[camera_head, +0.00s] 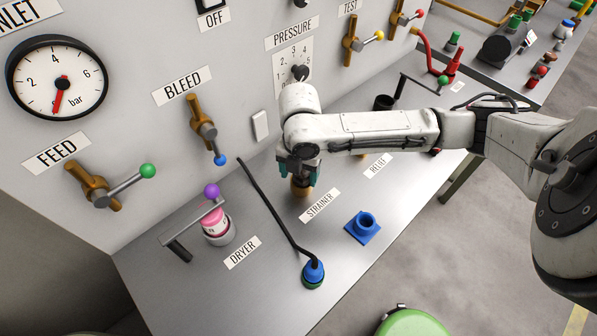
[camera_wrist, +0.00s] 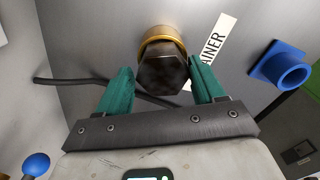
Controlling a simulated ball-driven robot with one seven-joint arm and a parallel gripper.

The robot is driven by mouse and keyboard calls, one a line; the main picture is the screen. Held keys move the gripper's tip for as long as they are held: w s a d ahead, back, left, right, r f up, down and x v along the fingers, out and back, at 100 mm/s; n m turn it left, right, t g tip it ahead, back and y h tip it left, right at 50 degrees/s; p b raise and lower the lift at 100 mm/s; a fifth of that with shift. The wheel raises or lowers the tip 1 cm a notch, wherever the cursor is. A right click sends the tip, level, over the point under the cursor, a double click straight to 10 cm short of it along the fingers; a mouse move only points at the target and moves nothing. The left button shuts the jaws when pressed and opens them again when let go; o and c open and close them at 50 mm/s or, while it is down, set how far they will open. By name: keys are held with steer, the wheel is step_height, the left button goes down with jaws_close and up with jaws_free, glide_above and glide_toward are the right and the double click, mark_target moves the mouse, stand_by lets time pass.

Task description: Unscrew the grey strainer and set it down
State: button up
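The strainer (camera_wrist: 163,75) shows in the wrist view as a dark grey hexagonal head on a brass-coloured collar (camera_wrist: 159,36). In the head view the brass-coloured part (camera_head: 302,187) shows just under my gripper, beside the STRAINER label (camera_head: 319,205); the grey head is hidden there. My gripper (camera_wrist: 161,68) points down over the strainer with its green fingers open. One finger is on each side of the hex head. A narrow gap shows at the left finger; the right finger is very close, and I cannot tell whether it touches.
A blue square-based socket (camera_head: 363,227) stands on the bench right of the strainer. A black hose (camera_head: 273,208) runs left of it to a blue-and-green fitting (camera_head: 313,273). The pink-topped dryer (camera_head: 216,226) with a lever is further left. Bare bench (camera_head: 275,275) lies in front.

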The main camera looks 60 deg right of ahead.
steer(key=m, duration=1.1)
steer(key=shift+m, duration=0.3)
steer(key=m, duration=0.3)
steer(key=shift+c, duration=0.3)
